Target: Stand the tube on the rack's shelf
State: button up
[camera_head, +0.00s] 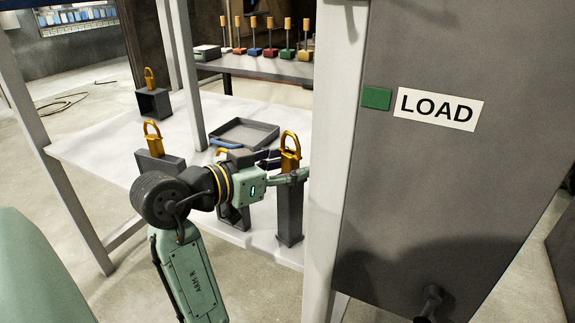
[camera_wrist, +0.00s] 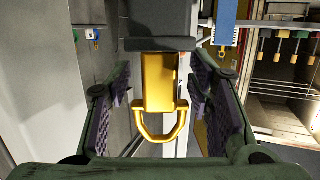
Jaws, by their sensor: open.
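A tall dark grey tube (camera_head: 289,210) with an orange loop handle (camera_head: 290,148) on top stands upright on the white table (camera_head: 100,147), close to the pale post. My gripper (camera_head: 287,166) is at its top, with the fingers on either side of the handle. In the wrist view, my open gripper (camera_wrist: 160,98) has the orange handle (camera_wrist: 158,84) between its pads, with gaps on both sides. Part of the dark tube (camera_wrist: 160,22) shows beyond the handle. A grey shelf (camera_head: 262,66) of a frame is at the back; I cannot tell whether it is the rack's shelf.
Dark pieces with orange handles, one a hollow box (camera_head: 153,104) and one a block (camera_head: 150,170), stand on the table's left. A shallow dark tray (camera_head: 247,133) lies behind my gripper. A grey panel marked LOAD (camera_head: 438,108) and the pale post (camera_head: 335,130) bound the right.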

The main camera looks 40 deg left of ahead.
jog(key=shift+s, duration=0.1)
jog(key=v, duration=1.1)
jog(key=shift+s, duration=0.45)
